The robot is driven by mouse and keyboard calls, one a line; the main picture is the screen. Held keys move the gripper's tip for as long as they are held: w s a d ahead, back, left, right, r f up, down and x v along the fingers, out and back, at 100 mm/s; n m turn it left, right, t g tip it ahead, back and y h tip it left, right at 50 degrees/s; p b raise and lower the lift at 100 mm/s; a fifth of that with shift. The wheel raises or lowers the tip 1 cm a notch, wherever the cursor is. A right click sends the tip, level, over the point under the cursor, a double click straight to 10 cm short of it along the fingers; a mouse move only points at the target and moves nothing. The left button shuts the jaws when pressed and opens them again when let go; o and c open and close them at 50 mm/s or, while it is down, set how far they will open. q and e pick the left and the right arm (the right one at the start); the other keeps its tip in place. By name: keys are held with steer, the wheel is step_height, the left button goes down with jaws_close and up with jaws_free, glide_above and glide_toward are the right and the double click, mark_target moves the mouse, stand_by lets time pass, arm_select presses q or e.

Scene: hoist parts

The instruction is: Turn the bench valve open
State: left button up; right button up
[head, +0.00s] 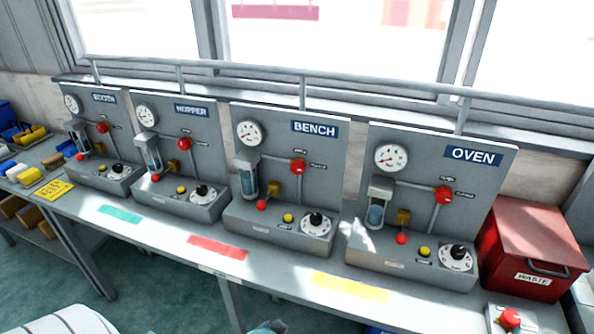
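The BENCH panel (318,155) is a grey upright board, third from the left in a row of panels, with a blue name plate (315,129). It carries a round white gauge (249,133), a clear cylinder (248,180) and a red round knob (298,166) on a grey pipe, with small labels too blurred to read. A yellow fitting (273,188) sits below the pipe. The base holds a red button (262,204), a yellow button (287,217) and a black knob on a white dial (316,222). Which part is the valve, I cannot tell for certain. Neither gripper is in view.
Similar panels marked BOOTH (104,120), HOPPER (190,135) and OVEN (440,180) share the bench top. A red WASTE box (530,240) stands at the right, with a red button box (510,318) in front. The bench's front strip is mostly clear.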

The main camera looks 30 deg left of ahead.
arm_select(q)
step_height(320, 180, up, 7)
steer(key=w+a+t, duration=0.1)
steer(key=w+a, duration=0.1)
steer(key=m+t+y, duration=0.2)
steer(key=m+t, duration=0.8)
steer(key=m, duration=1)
glide_toward(297, 170)
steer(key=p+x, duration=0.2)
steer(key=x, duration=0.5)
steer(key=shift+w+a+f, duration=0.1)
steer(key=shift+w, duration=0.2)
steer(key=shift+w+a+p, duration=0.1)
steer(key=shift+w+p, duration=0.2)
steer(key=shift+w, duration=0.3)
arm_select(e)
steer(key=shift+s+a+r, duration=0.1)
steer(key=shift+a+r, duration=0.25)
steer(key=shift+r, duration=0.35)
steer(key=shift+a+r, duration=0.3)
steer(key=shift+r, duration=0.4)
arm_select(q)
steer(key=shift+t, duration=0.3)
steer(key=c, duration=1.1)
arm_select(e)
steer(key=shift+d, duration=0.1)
